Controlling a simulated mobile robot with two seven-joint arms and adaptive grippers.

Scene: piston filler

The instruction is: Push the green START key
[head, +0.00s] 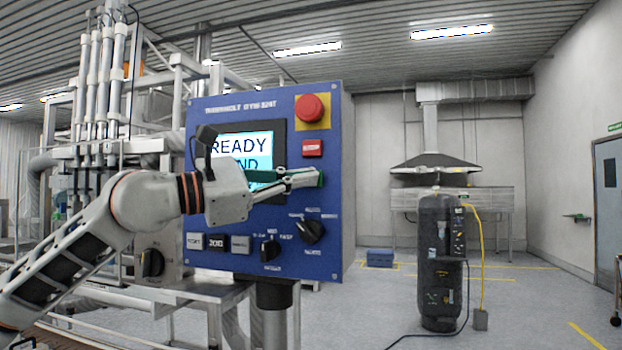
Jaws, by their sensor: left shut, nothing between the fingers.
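The green START key (321,180) is on the right side of the blue control panel (225,107), below a small red key. My left gripper (315,176) reaches across the panel from the left. Its fingers are shut with nothing between them, and their tips overlap the green key in the head view. They hide most of it. I cannot tell whether the tips touch the key or are a little in front of it. My right gripper is not in view.
Above the key are the small red key (312,148) and a red mushroom button (310,108). Below it are two black knobs (312,232) and several small keys. The screen (240,143) reads READY, partly covered by my arm. A black tank (440,265) stands at the right.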

